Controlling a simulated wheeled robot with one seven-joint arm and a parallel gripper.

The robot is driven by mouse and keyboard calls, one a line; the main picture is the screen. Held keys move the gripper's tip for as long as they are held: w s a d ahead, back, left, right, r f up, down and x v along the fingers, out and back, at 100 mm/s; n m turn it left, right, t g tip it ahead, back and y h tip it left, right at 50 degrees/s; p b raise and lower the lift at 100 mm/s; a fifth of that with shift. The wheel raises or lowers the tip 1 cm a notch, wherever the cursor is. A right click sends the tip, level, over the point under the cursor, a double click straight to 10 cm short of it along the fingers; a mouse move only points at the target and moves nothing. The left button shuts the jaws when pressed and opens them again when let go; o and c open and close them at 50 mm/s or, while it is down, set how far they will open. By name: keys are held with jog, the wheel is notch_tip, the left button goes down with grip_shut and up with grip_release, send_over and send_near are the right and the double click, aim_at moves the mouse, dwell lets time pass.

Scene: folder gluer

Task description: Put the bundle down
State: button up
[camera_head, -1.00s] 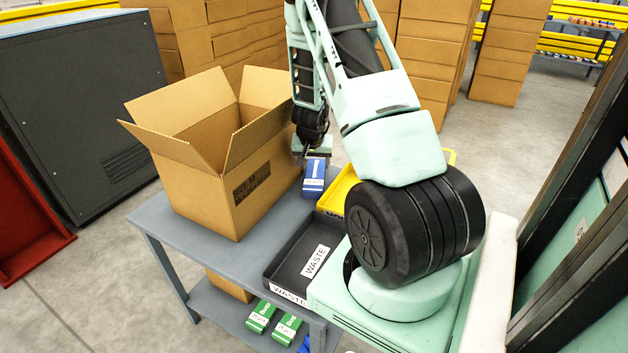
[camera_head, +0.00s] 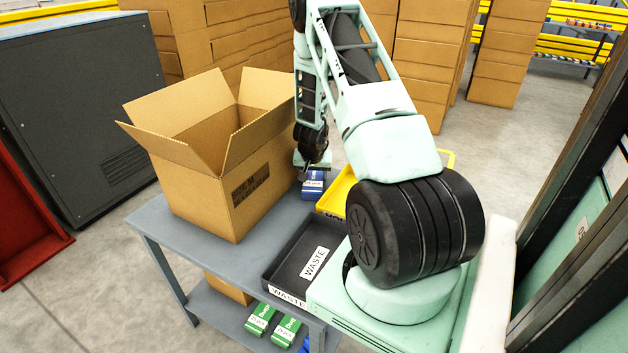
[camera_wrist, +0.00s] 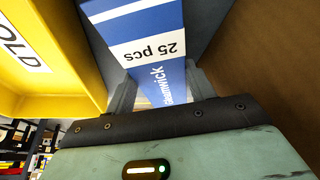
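The blue and white bundle (camera_head: 312,186) is at the table's far side, between the open carton and the yellow tray. In the wrist view the bundle (camera_wrist: 148,42) shows its "25 pcs" print and stands out between the two dark fingers. My gripper (camera_head: 312,166) is above the bundle in the head view. In the wrist view my gripper (camera_wrist: 160,92) has a finger close along each side of the bundle and looks shut on it. The bundle's lower end is hard to see, so I cannot tell whether it touches the table.
The open carton (camera_head: 245,190) stands on the grey table (camera_head: 185,235) just left of the bundle. A black waste tray (camera_head: 285,265) lies nearer. Green packs (camera_head: 260,320) lie on the lower shelf.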

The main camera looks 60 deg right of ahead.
aim_at(316, 177)
jog(key=shift+s+r, duration=0.1)
jog(key=shift+c, duration=0.5)
jog(key=shift+s+r, duration=0.15)
notch_tip(316, 177, up, 7)
jog(key=shift+s+f+p, duration=0.1)
jog(key=shift+f+p, duration=0.1)
jog(key=shift+p, duration=0.15)
jog(key=s+d+b, duration=0.1)
jog(key=s+b, duration=0.4)
jog(key=s, duration=1.4)
jog(key=shift+s+d, duration=0.15)
jog(key=shift+d, duration=0.2)
